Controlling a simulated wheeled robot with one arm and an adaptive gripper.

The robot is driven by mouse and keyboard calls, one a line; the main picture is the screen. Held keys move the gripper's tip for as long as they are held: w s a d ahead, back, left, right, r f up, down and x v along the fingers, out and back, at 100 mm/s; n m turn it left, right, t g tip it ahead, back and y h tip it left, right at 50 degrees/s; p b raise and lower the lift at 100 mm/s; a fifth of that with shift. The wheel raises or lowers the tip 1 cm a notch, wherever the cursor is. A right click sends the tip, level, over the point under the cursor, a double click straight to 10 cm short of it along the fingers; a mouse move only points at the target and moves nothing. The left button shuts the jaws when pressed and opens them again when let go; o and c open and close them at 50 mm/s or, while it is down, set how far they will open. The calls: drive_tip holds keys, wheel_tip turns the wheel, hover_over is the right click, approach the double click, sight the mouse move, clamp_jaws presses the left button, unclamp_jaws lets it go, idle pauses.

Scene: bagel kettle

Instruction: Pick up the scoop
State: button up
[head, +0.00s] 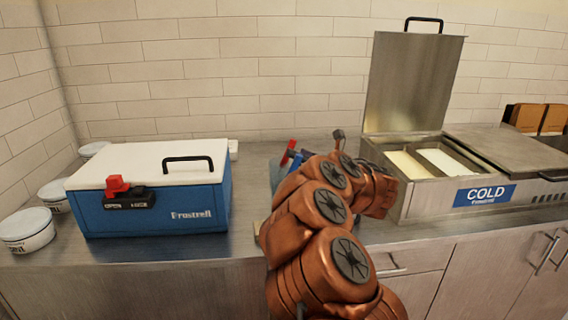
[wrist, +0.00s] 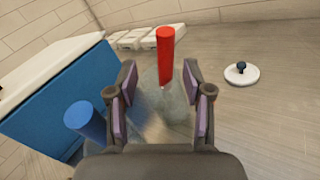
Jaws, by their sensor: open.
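A red upright handle (wrist: 166,58) shows in the wrist view between the two fingers of my gripper (wrist: 162,95), reaching beyond the fingertips. A greyish, see-through round shape lies around its lower part; I cannot make out its form. My gripper is open, with no visible contact on the red handle. A blue cylindrical handle (wrist: 86,120) is outside the left finger. Which handle belongs to the scoop I cannot tell. In the head view the red handle (head: 288,152) shows just left of my arm, which hides my gripper and most of what is there.
A blue cooler with a white lid (head: 147,195) stands to the left, close beside the handles. A steel cold unit (head: 430,205) with a raised lid is on the right. A white round lid with a dark knob (wrist: 241,74) lies on the counter, with bare counter around it.

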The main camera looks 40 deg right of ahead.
sight(285, 160)
drive_tip(key=shift+w+d+p, duration=0.2)
drive_tip(key=shift+w+p, duration=0.15)
drive_tip(key=shift+w, duration=1)
drive_tip(key=shift+w+d+p, duration=0.2)
drive_tip(key=shift+w+p, duration=0.15)
drive_tip(key=shift+w, duration=0.95)
drive_tip(key=shift+c, duration=0.2)
clamp_jaws()
